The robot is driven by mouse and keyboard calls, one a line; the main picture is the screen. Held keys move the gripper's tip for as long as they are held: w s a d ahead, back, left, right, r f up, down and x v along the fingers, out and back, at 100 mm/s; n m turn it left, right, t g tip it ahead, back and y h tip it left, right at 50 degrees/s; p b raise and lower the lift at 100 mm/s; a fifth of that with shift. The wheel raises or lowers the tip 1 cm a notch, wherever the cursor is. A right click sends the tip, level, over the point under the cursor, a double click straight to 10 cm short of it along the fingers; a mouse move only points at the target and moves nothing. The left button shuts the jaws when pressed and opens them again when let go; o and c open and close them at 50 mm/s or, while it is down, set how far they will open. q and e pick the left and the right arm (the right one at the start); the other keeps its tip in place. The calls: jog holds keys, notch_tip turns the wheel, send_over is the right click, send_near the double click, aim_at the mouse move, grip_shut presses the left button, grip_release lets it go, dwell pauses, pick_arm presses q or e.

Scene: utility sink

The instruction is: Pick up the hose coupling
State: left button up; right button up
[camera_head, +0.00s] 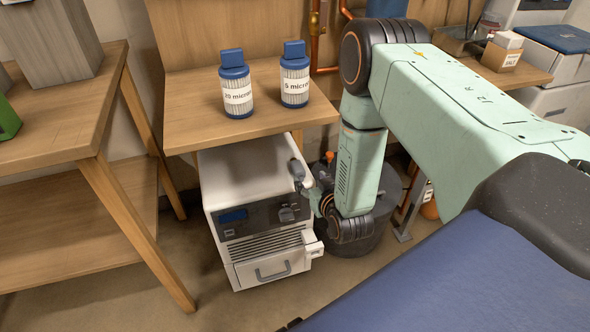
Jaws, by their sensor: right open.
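I cannot clearly make out the hose coupling. A small grey rounded piece (296,169) shows at the right top edge of a white floor unit (240,180); I cannot tell whether it is the coupling or part of my gripper. My right arm comes in from the right, bends at the elbow and reaches down beside the unit. My right gripper (304,187) is small and partly hidden there, close to the unit's upper right edge. It is open, and no held object can be seen. My left gripper is not in view.
Two blue-capped filter cartridges (237,85) (294,75) stand on a wooden bench (190,112) above the unit. A dark round bin (385,205) stands right of the unit. A wooden table (60,125) is at left. Bare floor (130,285) lies in front.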

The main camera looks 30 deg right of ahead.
aim_at(301, 173)
jog(key=shift+a+b+x, duration=0.2)
jog(key=shift+b+x, duration=0.15)
jog(key=shift+x, duration=0.65)
jog(key=x, duration=0.1)
jog(key=b+x, duration=0.1)
jog(key=x, duration=0.1)
jog(key=b+x, duration=0.1)
jog(key=shift+w+a+f, duration=0.2)
jog(key=shift+w, duration=0.4)
jog(key=shift+d, duration=0.1)
jog(key=shift+c, duration=0.5)
grip_shut()
